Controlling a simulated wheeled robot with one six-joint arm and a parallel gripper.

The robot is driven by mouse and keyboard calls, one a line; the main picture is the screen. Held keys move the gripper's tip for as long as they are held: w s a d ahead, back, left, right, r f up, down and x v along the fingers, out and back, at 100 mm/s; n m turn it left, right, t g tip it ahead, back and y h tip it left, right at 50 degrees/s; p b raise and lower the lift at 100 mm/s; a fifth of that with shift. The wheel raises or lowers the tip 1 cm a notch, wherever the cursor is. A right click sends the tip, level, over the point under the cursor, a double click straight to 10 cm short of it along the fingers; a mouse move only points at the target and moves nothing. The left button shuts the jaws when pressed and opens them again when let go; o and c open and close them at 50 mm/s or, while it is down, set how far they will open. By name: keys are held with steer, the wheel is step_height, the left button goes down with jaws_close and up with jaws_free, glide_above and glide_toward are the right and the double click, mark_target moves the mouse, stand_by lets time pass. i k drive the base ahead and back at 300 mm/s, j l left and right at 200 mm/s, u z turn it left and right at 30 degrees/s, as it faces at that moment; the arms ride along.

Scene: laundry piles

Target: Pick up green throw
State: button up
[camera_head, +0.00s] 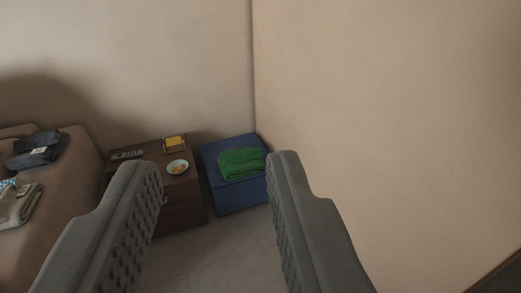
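The green throw (241,163) lies folded on top of a blue box-shaped seat (236,196) in the corner of the room. My gripper (216,170) is open and empty, with its two grey fingers spread wide in the foreground. The throw shows between the fingers, closer to the right one, and is well beyond the fingertips. The right fingertip comes close to the right edge of the throw in the picture.
A brown wooden cabinet (183,213) stands left of the blue seat, bearing a bowl (177,167), a yellow item in a holder (174,143) and a remote-like object (127,155). A sofa (75,155) with folded clothes (36,150) is at left. Bare wall fills the right.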

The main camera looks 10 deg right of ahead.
mark_target(234, 164)
steer(key=i, duration=0.75)
steer(key=i+j, duration=0.15)
steer(key=i, duration=0.65)
steer(key=i+z, duration=0.1)
steer(key=i, duration=0.65)
